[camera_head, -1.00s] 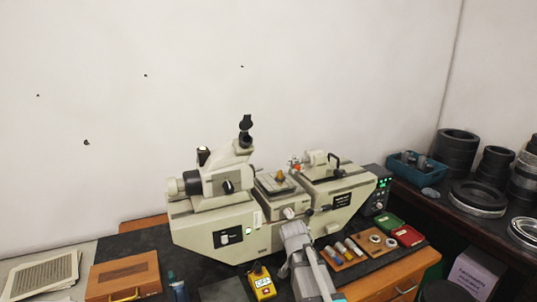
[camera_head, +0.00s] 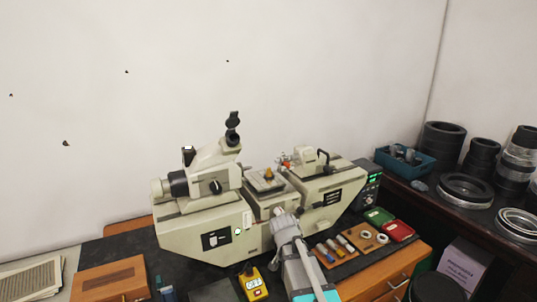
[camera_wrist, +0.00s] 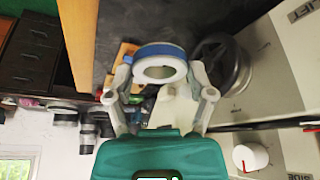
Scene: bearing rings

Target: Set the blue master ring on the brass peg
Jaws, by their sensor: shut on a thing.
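The blue master ring (camera_wrist: 162,50) shows in the wrist view, with a blue outer band and a pale face around an open hole. My gripper (camera_wrist: 160,80) is shut on it, one finger at each side. In the head view my arm reaches up from the bottom to the front of the cream measuring machine, and my gripper (camera_head: 281,214) is at its far end. The ring cannot be made out there. A small brass-coloured piece, likely the brass peg (camera_head: 268,174), stands on the machine's middle stage, beyond my gripper. The peg cannot be made out in the wrist view.
The measuring machine (camera_head: 185,240) has raised blocks on both sides of the stage. A wooden rack (camera_head: 350,245) with several small pieces and red (camera_head: 398,231) and green cases lie to the right. A yellow device (camera_head: 253,285) lies in front.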

